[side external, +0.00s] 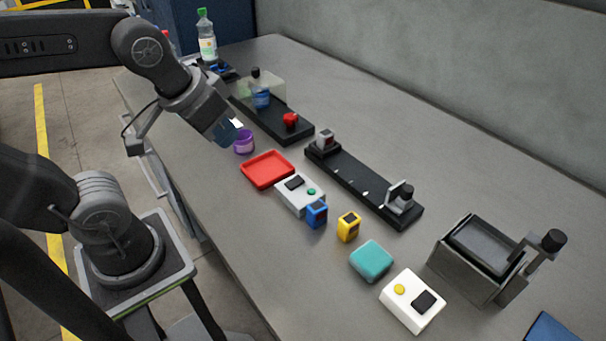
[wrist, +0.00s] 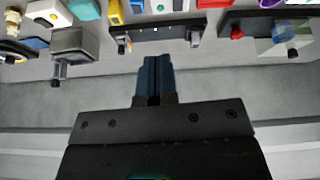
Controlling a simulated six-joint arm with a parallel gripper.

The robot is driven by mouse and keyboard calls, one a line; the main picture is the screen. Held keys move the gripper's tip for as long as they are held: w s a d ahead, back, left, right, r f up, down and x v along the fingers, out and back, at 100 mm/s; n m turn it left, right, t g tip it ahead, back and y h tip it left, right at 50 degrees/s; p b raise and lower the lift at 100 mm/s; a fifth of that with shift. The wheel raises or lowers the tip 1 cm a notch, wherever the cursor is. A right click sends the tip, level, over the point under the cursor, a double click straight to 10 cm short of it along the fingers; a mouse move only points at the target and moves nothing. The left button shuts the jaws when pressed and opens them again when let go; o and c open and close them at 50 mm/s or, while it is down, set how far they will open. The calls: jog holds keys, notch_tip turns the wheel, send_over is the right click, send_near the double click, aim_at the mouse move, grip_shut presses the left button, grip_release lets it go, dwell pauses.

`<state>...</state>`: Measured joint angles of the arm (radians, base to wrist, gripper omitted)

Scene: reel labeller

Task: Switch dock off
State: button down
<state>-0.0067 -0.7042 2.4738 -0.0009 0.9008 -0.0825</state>
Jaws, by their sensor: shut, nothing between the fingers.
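My gripper (side external: 226,131) is shut and empty, its blue fingertips raised near the purple ring (side external: 243,141). The shut fingers also show in the wrist view (wrist: 153,78). Nothing is marked as the dock, so I cannot tell which device it is. A light grey box (side external: 300,194) with a black switch and a green button stands beside the red tray. A white box (side external: 412,300) with a yellow button and a black switch stands at the near end. A metal box (side external: 478,258) with a dark top and a black-knobbed lever stands right of it. Switch positions are too small to read.
A black rail (side external: 360,182) with end fittings lies mid-table. Behind it is a black base with a red knob (side external: 290,120) and a clear cover (side external: 262,91). The red tray (side external: 267,169), blue block (side external: 316,214), yellow block (side external: 348,226) and teal block (side external: 371,261) line the front.

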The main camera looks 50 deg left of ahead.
jog(key=w+a+f+n+g, duration=0.1)
jog(key=w+n+g, duration=0.1)
jog(key=w+n, duration=0.55)
jog(key=n+g, duration=0.2)
jog(key=n, duration=0.8)
send_over(297, 180)
jog(key=s, duration=0.2)
jog(key=shift+m, duration=0.25)
jog(key=shift+w+f, duration=0.15)
jog(key=shift+f, duration=1.25)
jog(key=shift+w+f, duration=0.1)
jog(key=shift+f, duration=1.25)
jog(key=shift+f, duration=0.1)
jog(key=f, duration=0.4)
jog(key=w+f, duration=0.1)
jog(key=f, duration=0.8)
jog(key=shift+w+f, duration=0.3)
jog(key=shift+f, duration=0.1)
jog(key=shift+f, duration=0.2)
jog(key=shift+s, duration=0.1)
